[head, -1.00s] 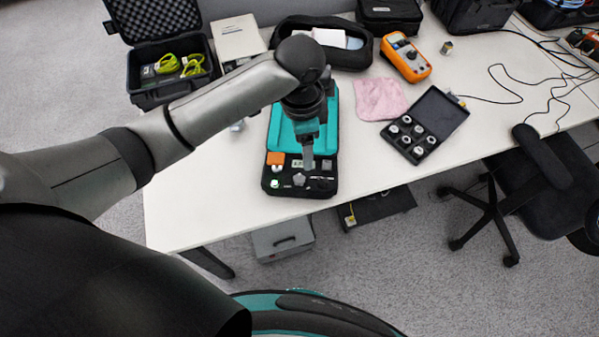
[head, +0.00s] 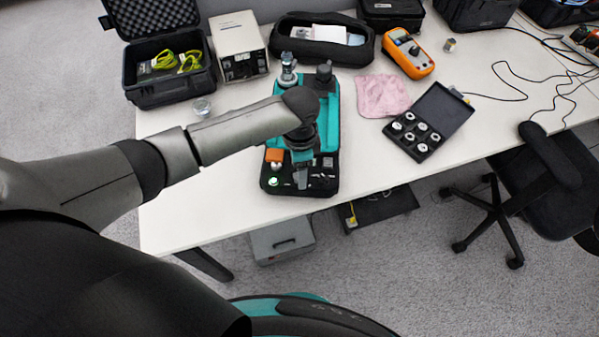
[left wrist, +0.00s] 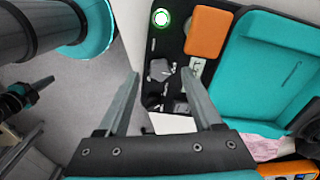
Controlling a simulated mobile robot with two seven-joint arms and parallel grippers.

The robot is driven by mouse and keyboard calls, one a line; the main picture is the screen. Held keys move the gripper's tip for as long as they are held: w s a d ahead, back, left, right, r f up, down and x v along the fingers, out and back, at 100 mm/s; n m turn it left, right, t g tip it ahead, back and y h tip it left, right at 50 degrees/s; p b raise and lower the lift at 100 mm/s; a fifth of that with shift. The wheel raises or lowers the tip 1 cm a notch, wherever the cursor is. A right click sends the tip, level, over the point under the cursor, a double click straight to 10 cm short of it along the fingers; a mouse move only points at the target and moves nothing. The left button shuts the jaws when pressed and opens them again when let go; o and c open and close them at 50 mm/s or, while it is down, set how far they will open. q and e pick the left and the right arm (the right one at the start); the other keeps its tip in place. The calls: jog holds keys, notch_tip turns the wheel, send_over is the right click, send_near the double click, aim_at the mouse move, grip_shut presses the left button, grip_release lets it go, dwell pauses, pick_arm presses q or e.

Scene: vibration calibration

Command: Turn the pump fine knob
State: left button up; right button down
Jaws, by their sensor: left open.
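The calibration unit (head: 330,130) stands on the table, with a teal top and a black front panel. In the left wrist view the panel (left wrist: 176,48) carries a grey star-shaped knob (left wrist: 160,69), with small dark knobs beside it. I cannot read which one is the pump fine knob. My left gripper (head: 302,183) is over the panel in the head view and hides the grey knob there. In the left wrist view the open left gripper (left wrist: 160,74) has a fingertip on either side of the grey knob; contact cannot be told. My right gripper is not in view.
On the panel are an orange block (left wrist: 208,32) and a green-lit button (left wrist: 161,17). Around the unit are a pink cloth (head: 381,96), an adapter case (head: 432,120), an orange meter (head: 408,52) and a black pouch (head: 322,58). The table front is clear.

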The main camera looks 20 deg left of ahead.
pick_arm(q)
jog(key=shift+f, duration=0.8)
jog(key=shift+c, duration=0.4)
grip_shut()
